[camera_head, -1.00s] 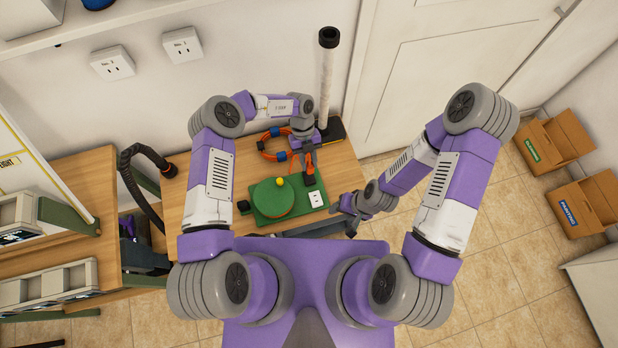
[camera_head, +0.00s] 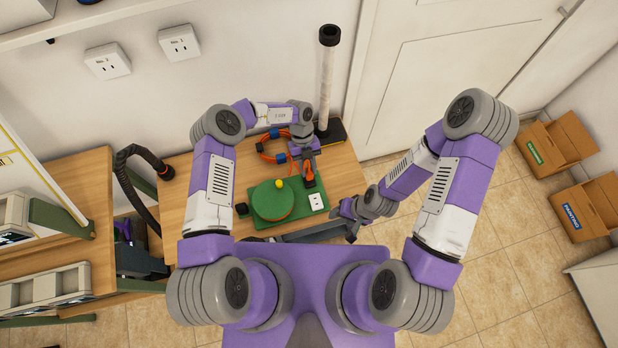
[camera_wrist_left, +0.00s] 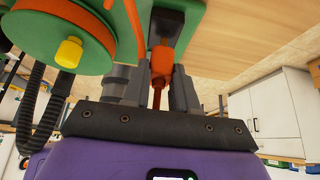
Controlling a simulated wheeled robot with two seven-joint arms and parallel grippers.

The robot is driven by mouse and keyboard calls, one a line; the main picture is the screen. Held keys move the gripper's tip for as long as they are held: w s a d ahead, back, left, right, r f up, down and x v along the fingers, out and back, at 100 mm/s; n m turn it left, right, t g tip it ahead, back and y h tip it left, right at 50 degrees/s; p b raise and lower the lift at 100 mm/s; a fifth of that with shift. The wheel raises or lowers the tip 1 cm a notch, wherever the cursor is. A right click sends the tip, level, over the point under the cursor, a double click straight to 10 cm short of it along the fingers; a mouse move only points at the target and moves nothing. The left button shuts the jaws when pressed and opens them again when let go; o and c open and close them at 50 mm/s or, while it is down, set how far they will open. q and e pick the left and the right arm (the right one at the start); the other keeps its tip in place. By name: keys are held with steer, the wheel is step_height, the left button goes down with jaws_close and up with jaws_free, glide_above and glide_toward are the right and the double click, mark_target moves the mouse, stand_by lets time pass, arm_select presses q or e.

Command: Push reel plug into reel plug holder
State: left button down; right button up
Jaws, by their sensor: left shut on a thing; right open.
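The reel plug is orange. It shows in the wrist view (camera_wrist_left: 160,60) between the two grey fingers, with its cord running back between them, and as a small orange piece in the head view (camera_head: 309,182). My left gripper (camera_head: 307,165) is shut on it at the back right of the green reel board. The reel plug holder looks to be the dark grey slotted part (camera_wrist_left: 178,22) on the board. The plug's front end is at or just at its mouth; how deep it sits cannot be told. My right gripper (camera_head: 349,224) is open and empty, right of the board.
The green reel (camera_head: 272,201) with a yellow knob (camera_head: 278,183) and a white socket (camera_head: 317,201) sit on the board. Orange cord (camera_head: 267,150) loops behind it. A white pole on a black base (camera_head: 328,85) stands at the back. A black hose (camera_head: 130,175) is at left.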

arm_select(q)
steer(key=shift+f+b, duration=0.95)
steer(key=shift+f, duration=0.4)
stand_by(0.4)
steer(key=c, duration=0.8)
jaws_free()
steer(key=v, duration=0.7)
steer(key=shift+r+p, duration=0.3)
steer(key=shift+p, duration=0.05)
steer(key=shift+w+r, duration=0.1)
